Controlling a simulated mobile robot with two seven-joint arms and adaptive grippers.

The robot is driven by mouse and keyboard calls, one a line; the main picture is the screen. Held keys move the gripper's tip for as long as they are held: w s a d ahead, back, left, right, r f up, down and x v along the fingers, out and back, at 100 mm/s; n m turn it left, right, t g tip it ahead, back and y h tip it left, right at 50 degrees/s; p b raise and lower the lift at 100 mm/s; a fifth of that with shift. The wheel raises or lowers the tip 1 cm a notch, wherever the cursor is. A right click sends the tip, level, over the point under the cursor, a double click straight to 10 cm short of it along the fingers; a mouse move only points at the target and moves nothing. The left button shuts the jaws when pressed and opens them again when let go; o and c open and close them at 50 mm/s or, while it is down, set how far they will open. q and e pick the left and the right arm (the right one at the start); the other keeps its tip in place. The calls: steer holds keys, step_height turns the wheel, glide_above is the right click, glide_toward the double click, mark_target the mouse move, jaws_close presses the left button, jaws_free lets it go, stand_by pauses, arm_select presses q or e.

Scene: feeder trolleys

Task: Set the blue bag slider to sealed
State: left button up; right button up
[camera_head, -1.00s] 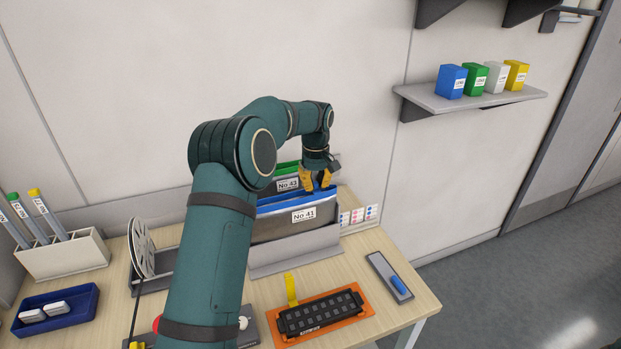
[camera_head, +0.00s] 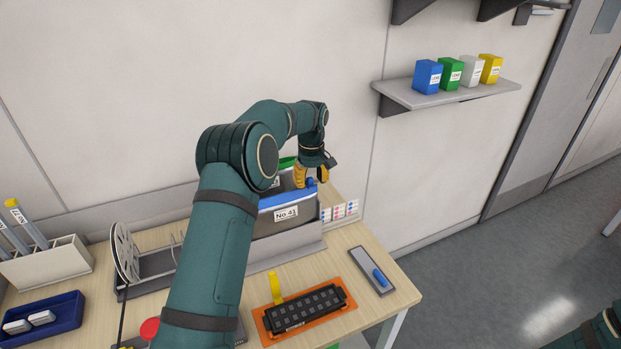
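The blue bag, grey with a blue top strip and a "No 41" label (camera_head: 286,213), stands upright in a grey holder on the table. A small blue piece (camera_head: 310,183), probably its slider, shows at the right end of the strip. My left gripper (camera_head: 311,175), with yellow fingers, is right at this blue piece. The fingers overlap in this view, so I cannot tell whether they grip it. Part of my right arm shows at the bottom right corner; its gripper is out of view.
A bag with a green top (camera_head: 287,162) stands right behind the blue one. A card with coloured dots (camera_head: 339,211) is to the right. An orange tray with a black part (camera_head: 305,311) and a grey plate with a blue knob (camera_head: 371,270) lie in front.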

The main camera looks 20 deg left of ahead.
mark_target(311, 178)
arm_select(q)
steer(key=shift+r, duration=0.25)
step_height(311, 178, up, 12)
steer(key=shift+f, duration=0.15)
stand_by(0.4)
stand_by(0.4)
